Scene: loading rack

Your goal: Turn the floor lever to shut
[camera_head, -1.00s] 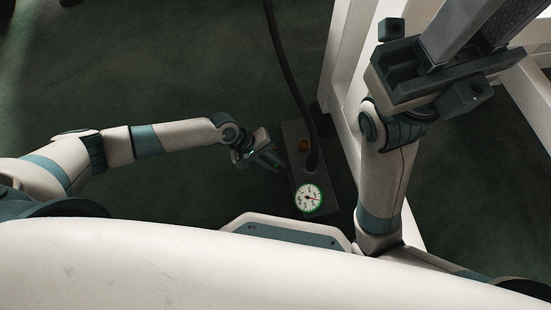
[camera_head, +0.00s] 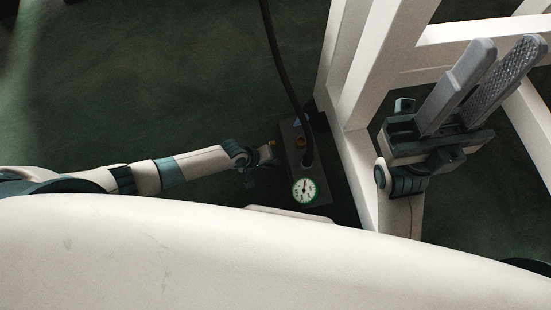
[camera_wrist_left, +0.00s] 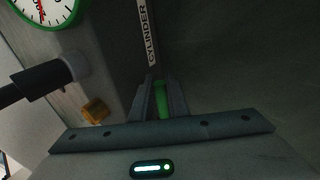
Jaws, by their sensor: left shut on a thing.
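The grey floor box (camera_head: 318,188) carries a round white gauge (camera_head: 304,191) with a green rim and an orange knob (camera_head: 300,142). My left gripper (camera_head: 266,154) is low, at the box's left side. In the left wrist view, its fingers (camera_wrist_left: 160,98) are closed around a narrow green piece (camera_wrist_left: 162,104), which looks like the lever's handle. Most of the lever is hidden by the fingers, so its angle is unclear. A strip lettered "CYLINDER" (camera_wrist_left: 147,32) lies just beyond the fingertips. My right gripper (camera_head: 506,65) is open and empty, at the right.
A black hose (camera_head: 281,60) runs from the box up to the top edge. The white rack frame (camera_head: 355,75) stands close to the box's right side. Dark floor (camera_head: 130,90) left of the box is clear. The wrist view also shows the gauge (camera_wrist_left: 42,8) and orange knob (camera_wrist_left: 95,110).

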